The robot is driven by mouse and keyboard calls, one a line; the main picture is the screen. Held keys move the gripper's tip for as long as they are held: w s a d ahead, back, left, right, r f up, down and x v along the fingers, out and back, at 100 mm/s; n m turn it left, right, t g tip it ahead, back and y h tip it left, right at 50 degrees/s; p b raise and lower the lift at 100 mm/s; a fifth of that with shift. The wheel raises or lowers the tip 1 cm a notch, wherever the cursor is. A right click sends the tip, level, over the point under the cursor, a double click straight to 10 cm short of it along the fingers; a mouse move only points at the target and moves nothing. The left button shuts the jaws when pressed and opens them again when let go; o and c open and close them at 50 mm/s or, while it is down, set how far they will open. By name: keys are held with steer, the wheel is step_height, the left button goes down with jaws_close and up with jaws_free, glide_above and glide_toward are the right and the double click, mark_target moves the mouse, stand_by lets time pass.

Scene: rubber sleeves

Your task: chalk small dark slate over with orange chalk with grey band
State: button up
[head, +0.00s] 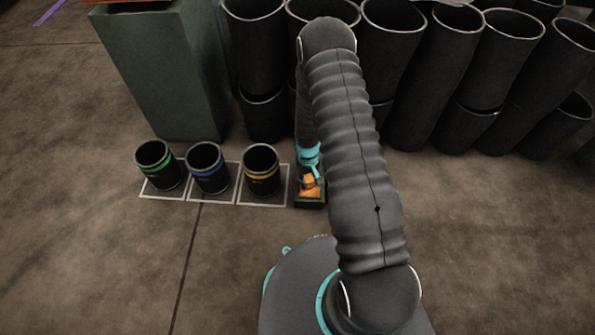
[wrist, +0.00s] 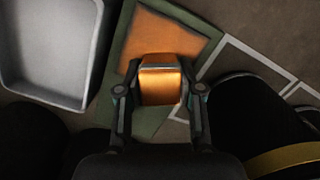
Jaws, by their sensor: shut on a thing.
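My gripper (wrist: 159,92) is shut on the orange chalk (wrist: 160,84), whose grey band (wrist: 160,68) shows across its far end. The small slate (wrist: 122,38) lies on the floor under the chalk. It has a dark green border and a broad orange area on its face. Its near part is hidden by the chalk and fingers. I cannot tell whether the chalk touches it. In the head view my gripper (head: 310,177) is over the slate (head: 309,205), partly hidden by my arm.
A light grey tray (wrist: 52,95) lies left of the slate in the wrist view. Black pots with green (head: 157,166), blue (head: 208,168) and yellow (head: 261,171) bands stand on outlined squares. A green block (head: 165,75) and large black sleeves (head: 430,85) stand behind. Front-left floor is clear.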

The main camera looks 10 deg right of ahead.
steer(key=a, duration=0.1)
steer(key=w+a, duration=0.1)
steer(key=a, duration=0.1)
steer(key=shift+a, duration=0.1)
steer(key=shift+r, duration=0.25)
steer(key=shift+r+p, duration=0.35)
steer(key=shift+r, duration=0.6)
step_height(320, 180, up, 6)
steer(key=p, duration=0.3)
steer(key=shift+f, duration=0.2)
steer(key=shift+f, duration=0.1)
